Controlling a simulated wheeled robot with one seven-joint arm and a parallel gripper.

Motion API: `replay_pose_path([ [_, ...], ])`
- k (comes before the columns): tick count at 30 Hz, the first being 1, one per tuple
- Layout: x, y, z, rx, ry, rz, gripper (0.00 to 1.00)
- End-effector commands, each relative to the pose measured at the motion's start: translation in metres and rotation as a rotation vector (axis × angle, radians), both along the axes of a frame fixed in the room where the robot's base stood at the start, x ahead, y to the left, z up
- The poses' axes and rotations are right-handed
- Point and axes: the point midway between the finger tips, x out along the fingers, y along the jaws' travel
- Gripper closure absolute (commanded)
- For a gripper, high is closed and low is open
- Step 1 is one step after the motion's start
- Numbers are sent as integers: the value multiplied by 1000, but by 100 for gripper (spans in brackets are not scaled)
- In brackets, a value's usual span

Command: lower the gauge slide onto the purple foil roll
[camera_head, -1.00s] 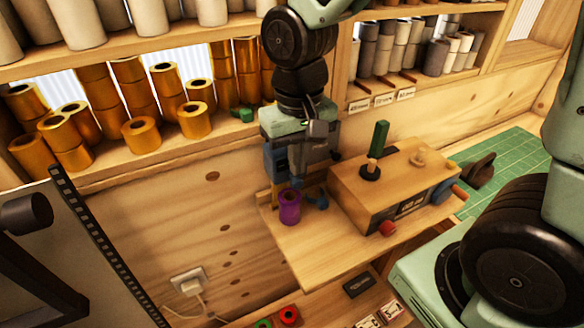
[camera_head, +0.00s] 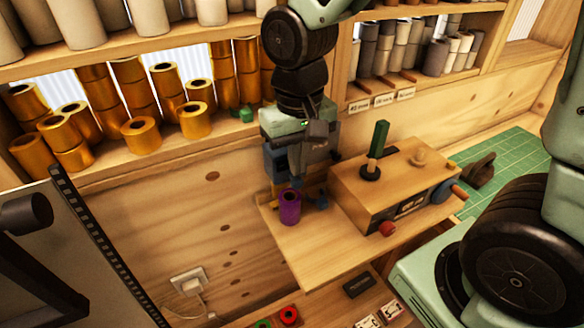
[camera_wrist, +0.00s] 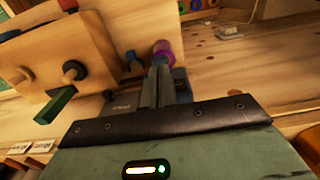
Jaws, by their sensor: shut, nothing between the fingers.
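The purple foil roll (camera_head: 289,207) stands upright near the left edge of the wooden bench shelf. In the wrist view it shows just beyond my fingertips (camera_wrist: 163,52), partly hidden by them. My gripper (camera_head: 297,178) points down just above and behind the roll, its fingers shut and empty. In the wrist view the two grey fingers of my gripper (camera_wrist: 160,70) lie close together. A dark blue block (camera_head: 276,163), possibly the gauge slide, is beside my gripper above a yellow upright strip (camera_head: 275,191). I cannot tell whether my fingers touch it.
A wooden box (camera_head: 395,185) with a green handle (camera_head: 379,140), a red knob and a blue wheel stands right of the roll. Gold rolls (camera_head: 141,133) fill the shelf behind. A green cutting mat (camera_head: 510,165) lies at right. The bench front (camera_head: 330,250) is clear.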

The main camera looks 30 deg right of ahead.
Motion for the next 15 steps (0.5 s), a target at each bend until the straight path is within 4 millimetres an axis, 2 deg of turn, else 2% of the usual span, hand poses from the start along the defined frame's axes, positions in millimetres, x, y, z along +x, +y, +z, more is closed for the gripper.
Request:
replay_pose_path([
  [15,0,0,-9,0,1,0,100],
])
